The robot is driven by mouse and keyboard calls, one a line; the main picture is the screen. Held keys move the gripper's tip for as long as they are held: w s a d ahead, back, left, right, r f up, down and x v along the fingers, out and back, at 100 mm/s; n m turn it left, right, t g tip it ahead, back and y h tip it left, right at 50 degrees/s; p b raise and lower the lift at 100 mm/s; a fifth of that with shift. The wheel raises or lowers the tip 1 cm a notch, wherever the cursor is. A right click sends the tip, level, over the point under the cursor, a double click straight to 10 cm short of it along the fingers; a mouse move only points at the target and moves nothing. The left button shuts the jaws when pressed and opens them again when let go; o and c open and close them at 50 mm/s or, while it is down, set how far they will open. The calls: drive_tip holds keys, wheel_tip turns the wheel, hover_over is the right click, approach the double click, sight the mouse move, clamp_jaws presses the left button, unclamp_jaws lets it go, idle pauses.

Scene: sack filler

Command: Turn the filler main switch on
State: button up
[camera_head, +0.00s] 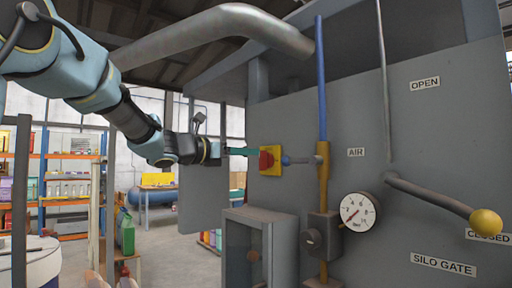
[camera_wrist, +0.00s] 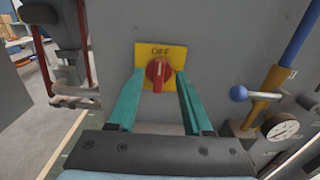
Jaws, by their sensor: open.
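The main switch is a red rotary knob (camera_wrist: 158,72) on a yellow plate (camera_wrist: 176,50) fixed to the grey panel. The word OFF shows at the top of the plate in the wrist view, and the knob's grip stands upright. In the head view the red knob (camera_head: 266,160) shows on its yellow plate at the panel's left part. My gripper (camera_wrist: 158,82) has two green fingers, open, one on each side of the knob. I cannot tell whether they touch it. In the head view my gripper (camera_head: 240,152) reaches the plate from the left.
Right of the switch is a blue-ball valve handle (camera_wrist: 239,93) by a blue and yellow pipe (camera_head: 322,120). A pressure gauge (camera_head: 359,211) and a yellow-ended silo gate lever (camera_head: 485,222) are farther right. A grey box (camera_head: 285,245) juts out below the switch.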

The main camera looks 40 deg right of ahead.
sight(264, 160)
drive_tip(key=shift+s+d+p, duration=0.1)
drive_tip(key=shift+d+p, duration=0.5)
drive_tip(key=shift+d, duration=1.55)
clamp_jaws()
